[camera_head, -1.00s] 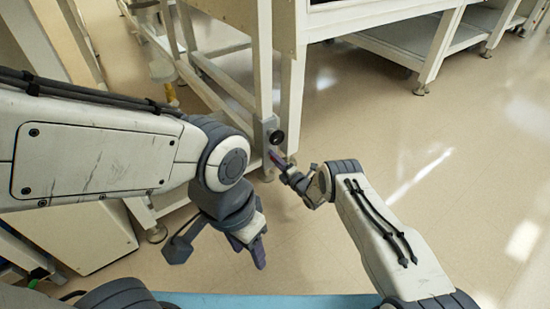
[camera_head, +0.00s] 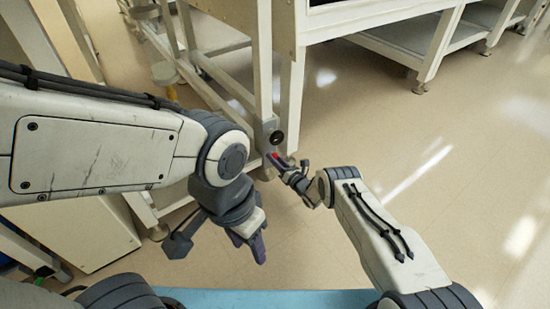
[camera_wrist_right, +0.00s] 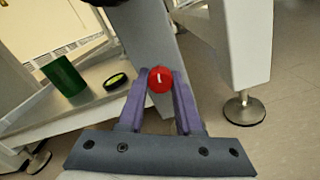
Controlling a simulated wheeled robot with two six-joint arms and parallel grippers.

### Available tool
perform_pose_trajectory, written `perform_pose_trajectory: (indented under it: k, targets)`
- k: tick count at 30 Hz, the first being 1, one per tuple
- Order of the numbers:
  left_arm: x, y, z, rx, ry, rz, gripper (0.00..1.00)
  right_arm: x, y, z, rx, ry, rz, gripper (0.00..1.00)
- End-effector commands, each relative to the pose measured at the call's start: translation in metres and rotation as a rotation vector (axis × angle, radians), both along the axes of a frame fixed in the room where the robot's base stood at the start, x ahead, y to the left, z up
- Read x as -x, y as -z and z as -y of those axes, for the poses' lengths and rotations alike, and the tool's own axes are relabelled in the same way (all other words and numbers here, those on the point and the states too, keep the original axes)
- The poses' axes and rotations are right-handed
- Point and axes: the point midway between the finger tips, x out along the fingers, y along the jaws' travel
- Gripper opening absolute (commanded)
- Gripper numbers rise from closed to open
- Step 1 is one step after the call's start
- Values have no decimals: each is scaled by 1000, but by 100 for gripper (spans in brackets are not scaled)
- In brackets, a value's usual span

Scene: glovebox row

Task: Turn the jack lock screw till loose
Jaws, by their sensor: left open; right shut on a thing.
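The jack lock screw has a red round knob (camera_wrist_right: 160,79) with a short white mark on its face. My right gripper (camera_wrist_right: 160,88) is shut on this knob, one purple finger on each side. In the head view my right gripper (camera_head: 277,160) reaches the leg from the lower right. The screw's shaft is hidden. My left gripper (camera_head: 257,246) is open and empty, pointing down, lower in the picture and apart from the leg.
A black round knob (camera_head: 277,137) sits on the leg bracket just above. A green cylinder (camera_wrist_right: 64,76) and a yellow-rimmed dark disc (camera_wrist_right: 115,81) rest on a shelf. A levelling foot (camera_wrist_right: 244,108) stands at the right. The floor (camera_head: 440,190) on the right is clear.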

Motion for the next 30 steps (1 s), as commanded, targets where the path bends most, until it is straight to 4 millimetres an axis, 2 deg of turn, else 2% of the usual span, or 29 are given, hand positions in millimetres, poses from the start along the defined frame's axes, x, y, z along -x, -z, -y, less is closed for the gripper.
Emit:
perform_pose_trajectory:
  k: [12, 29, 30]
  targets:
    - [0, -5, 0, 0, 0, 0, 50, -1, 0, 2, 160, 3, 115, 0]
    - [0, -5, 0, 0, 0, 0, 50, 0, 1, 2, 184, 2, 134, 0]
    - [0, -5, 0, 0, 0, 0, 50, -1, 0, 2, 184, 2, 134, 41]
